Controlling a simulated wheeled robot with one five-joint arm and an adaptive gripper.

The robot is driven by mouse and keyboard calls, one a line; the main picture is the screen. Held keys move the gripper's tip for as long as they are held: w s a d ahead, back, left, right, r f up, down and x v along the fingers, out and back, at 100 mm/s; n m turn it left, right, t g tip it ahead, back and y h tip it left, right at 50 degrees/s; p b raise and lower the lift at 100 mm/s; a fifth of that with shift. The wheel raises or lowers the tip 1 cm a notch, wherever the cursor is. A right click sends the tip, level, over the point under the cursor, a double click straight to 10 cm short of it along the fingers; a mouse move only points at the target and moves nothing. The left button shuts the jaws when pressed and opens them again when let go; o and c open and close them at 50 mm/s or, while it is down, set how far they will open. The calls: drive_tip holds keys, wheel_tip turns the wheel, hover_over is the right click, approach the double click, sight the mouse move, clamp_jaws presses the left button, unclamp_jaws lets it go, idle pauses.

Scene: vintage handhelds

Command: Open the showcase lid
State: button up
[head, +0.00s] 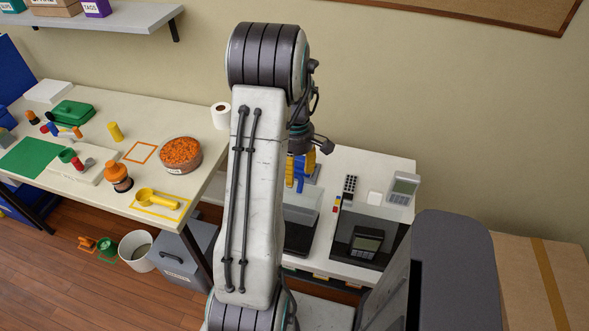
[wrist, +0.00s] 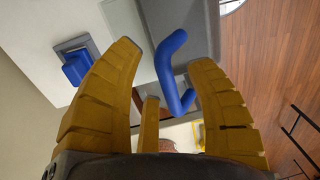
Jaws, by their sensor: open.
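The showcase (head: 304,208) stands on the white table in the head view, a see-through case with a dark base. It is partly hidden behind my arm, and I cannot tell how its lid sits. In the wrist view a bent blue handle (wrist: 172,85) joins a grey panel (wrist: 185,22). My gripper (wrist: 164,55) has its yellow fingers spread, with the handle showing between them, nearer the right finger. Contact cannot be told. In the head view my gripper (head: 293,168) is above the back of the showcase, mostly hidden by my arm.
A blue block on a grey plate (wrist: 75,66) is left of the fingers in the wrist view. Right of the showcase are a dark case with a handheld (head: 367,241), a remote (head: 349,187) and a grey handheld (head: 404,186). A cardboard box (head: 570,285) stands at right.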

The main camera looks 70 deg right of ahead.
drive_tip(key=shift+c, duration=0.2)
clamp_jaws()
drive_tip(key=shift+a, duration=0.1)
idle(0.5)
